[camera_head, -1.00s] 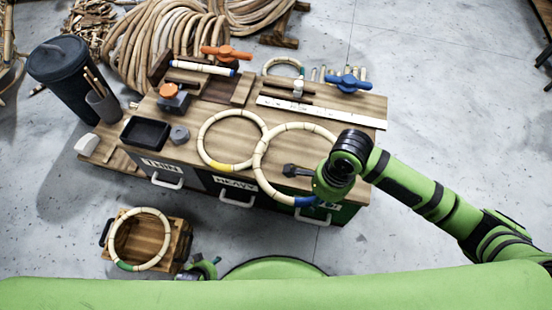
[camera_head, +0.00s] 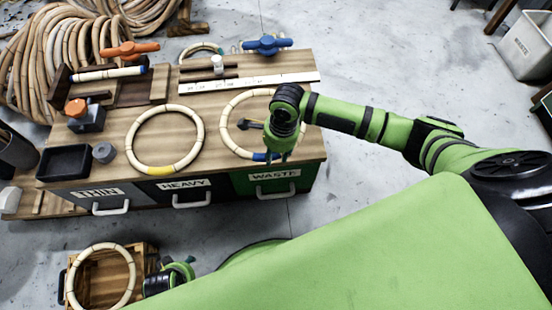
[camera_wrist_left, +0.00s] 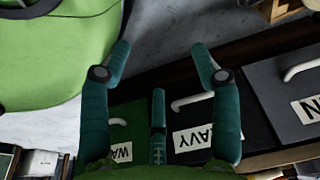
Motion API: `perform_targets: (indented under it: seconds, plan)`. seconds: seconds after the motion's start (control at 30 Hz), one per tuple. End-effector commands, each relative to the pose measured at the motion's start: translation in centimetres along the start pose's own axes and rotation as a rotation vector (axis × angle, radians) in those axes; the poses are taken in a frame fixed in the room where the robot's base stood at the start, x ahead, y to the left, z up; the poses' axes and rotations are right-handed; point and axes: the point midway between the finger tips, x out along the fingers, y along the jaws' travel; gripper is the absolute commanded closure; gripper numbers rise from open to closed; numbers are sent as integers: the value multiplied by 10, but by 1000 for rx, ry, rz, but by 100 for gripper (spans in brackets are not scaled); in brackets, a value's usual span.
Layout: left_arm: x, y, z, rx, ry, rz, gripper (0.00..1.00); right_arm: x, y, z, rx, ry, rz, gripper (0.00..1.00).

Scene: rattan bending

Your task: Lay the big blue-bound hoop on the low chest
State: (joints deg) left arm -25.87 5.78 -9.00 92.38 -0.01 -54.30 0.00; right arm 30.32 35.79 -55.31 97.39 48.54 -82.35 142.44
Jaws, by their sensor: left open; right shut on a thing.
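The big blue-bound hoop (camera_head: 223,127) is pale, with a blue binding on its near side. My right gripper (camera_head: 277,152) is shut on it at that binding, and the fingers and wrist hide part of its right side. The hoop is over the right part of the top of the low chest (camera_head: 205,153), level or nearly so; I cannot tell whether it touches. The chest's drawers are labelled THIN, HEAVY and WASTE. My left gripper (camera_wrist_left: 160,62) is open and empty in the left wrist view, with the chest's drawer fronts beyond it.
A yellow-bound hoop (camera_head: 131,139) lies left on the chest top. A black tray (camera_head: 65,161), an orange-topped block (camera_head: 85,116), a white ruler (camera_head: 250,83) and clamps stand around it. Another hoop (camera_head: 72,284) rests on a wooden crate (camera_head: 141,262) at lower left. Open floor lies right.

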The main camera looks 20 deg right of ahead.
Motion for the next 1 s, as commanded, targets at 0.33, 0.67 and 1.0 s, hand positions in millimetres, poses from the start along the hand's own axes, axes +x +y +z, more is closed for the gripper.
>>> perform_targets:
  seconds: [0.33, 0.67, 1.0]
  plan:
    - [-22, -2, -21, -3, 26, -3, 37, 21, -14, -9, -3, -1, 0, 100]
    - [-53, -4, -36, -7, 44, -6, 37, 48, -14, -12, -3, -2, -1, 100]
    - [-53, -4, -37, -7, 44, -6, 37, 48, -12, -12, -3, -1, 1, 39]
